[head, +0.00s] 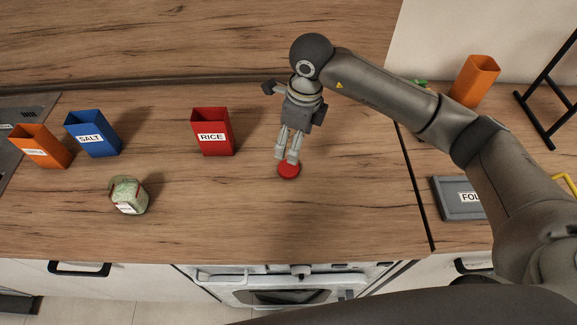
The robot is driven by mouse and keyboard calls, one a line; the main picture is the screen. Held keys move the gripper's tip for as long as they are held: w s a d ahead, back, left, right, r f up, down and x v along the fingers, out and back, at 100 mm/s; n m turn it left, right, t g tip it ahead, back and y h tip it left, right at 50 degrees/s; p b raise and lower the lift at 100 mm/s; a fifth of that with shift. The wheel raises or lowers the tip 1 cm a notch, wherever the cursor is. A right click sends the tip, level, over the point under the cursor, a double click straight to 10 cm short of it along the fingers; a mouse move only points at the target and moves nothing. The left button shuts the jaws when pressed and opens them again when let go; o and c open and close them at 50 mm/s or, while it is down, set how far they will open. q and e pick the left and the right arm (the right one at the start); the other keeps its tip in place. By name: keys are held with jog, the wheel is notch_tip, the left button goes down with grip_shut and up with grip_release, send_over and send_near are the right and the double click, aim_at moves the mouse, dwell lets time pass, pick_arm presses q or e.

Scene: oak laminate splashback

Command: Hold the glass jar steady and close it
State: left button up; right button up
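The glass jar (130,200) stands on the counter at the left, with greenish contents and a white label on its front. Its top looks uncovered, though it is small in the view. A round red lid (289,171) lies on the counter near the middle. My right gripper (287,156) points down at the lid, its two fingers a little apart. The fingertips overlap the lid's far edge in the view; I cannot tell whether they touch it. My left gripper is not in view.
An orange canister (42,148), a blue SALT canister (92,136) and a red RICE canister (212,140) stand behind the jar. At the right are a grey box (452,203) and another orange container (474,82). Counter between jar and lid is clear.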

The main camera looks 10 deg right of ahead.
jog(key=p, duration=0.2)
send_over(289, 167)
jog(key=f, duration=0.5)
jog(key=shift+s+d, duration=0.2)
jog(key=shift+s, duration=0.05)
jog(key=shift+f, duration=0.3)
jog(key=shift+f+p, duration=0.3)
notch_tip(289, 167, down, 3)
jog(key=shift+w+a+f+p, duration=0.1)
jog(key=shift+f+p, duration=0.05)
jog(key=shift+p, duration=0.8)
jog(key=shift+w+f, duration=0.1)
jog(key=shift+f, duration=0.55)
jog(key=c, duration=0.9)
